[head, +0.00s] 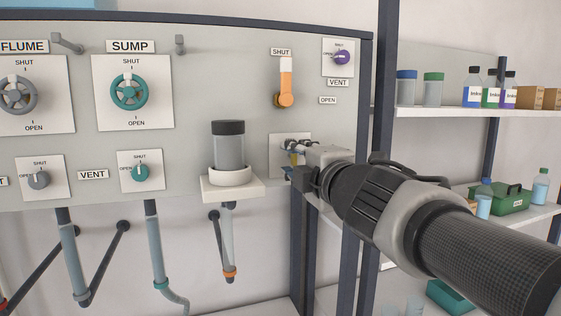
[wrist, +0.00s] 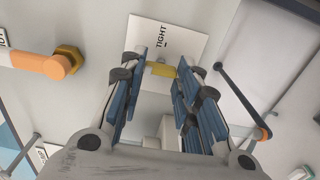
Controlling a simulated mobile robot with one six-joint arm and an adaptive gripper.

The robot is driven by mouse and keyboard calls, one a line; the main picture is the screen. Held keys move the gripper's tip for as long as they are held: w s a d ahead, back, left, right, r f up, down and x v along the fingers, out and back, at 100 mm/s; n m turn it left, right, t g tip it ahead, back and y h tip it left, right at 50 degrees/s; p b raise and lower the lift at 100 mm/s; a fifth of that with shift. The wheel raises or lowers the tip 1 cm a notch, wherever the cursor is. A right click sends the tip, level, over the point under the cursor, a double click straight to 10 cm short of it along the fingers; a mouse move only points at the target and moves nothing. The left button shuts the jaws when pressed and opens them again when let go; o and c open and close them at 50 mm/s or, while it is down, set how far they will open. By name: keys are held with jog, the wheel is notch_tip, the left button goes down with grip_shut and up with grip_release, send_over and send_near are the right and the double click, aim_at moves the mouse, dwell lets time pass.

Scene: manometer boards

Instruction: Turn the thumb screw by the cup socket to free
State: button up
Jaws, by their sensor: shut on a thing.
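The thumb screw (wrist: 162,70) is a small yellow piece on a white plate marked TIGHT (wrist: 186,42); the plate also shows in the head view (head: 277,147). My gripper (head: 293,158) reaches in from the right, its blue-padded fingers on either side of the screw, shut on it. In the head view the fingers hide most of the screw. No FREE mark is visible. The cup socket (head: 231,178) is a white ring on a bracket left of the plate, and a grey cup with a dark lid (head: 229,146) stands upright in it.
An orange lever (head: 286,83) points up at SHUT above the plate, with a purple VENT knob (head: 342,57) to its right. A clear tube (head: 228,235) hangs below the socket. Shelves with bottles (head: 490,95) stand at the right, behind my arm.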

jog(key=o, duration=1.1)
jog(key=shift+c, duration=0.2)
jog(key=v, duration=1.2)
